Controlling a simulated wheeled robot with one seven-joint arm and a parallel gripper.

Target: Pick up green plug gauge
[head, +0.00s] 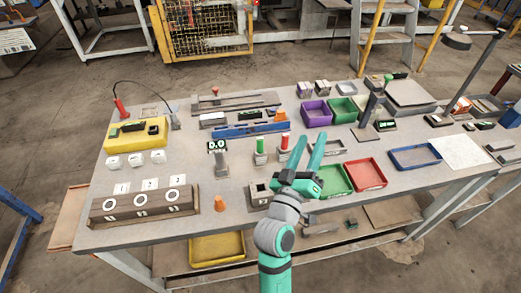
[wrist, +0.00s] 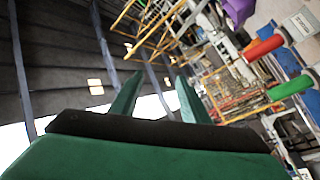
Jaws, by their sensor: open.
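The green plug gauge (head: 260,146) stands upright on the table near its middle. A red plug gauge (head: 284,141) stands just to its right, closer to my gripper. My gripper (head: 310,138) is open, its two green fingers apart with nothing visible between them. In the wrist view the fingers (wrist: 160,80) point at the background. The green gauge (wrist: 291,87) and red gauge (wrist: 264,47) show tilted at the right edge there, outside the fingers.
A green bin (head: 336,181) and red bin (head: 365,175) lie right of my gripper. A blue fixture (head: 245,130) is behind the gauges. An orange cone (head: 220,204) stands near the front edge.

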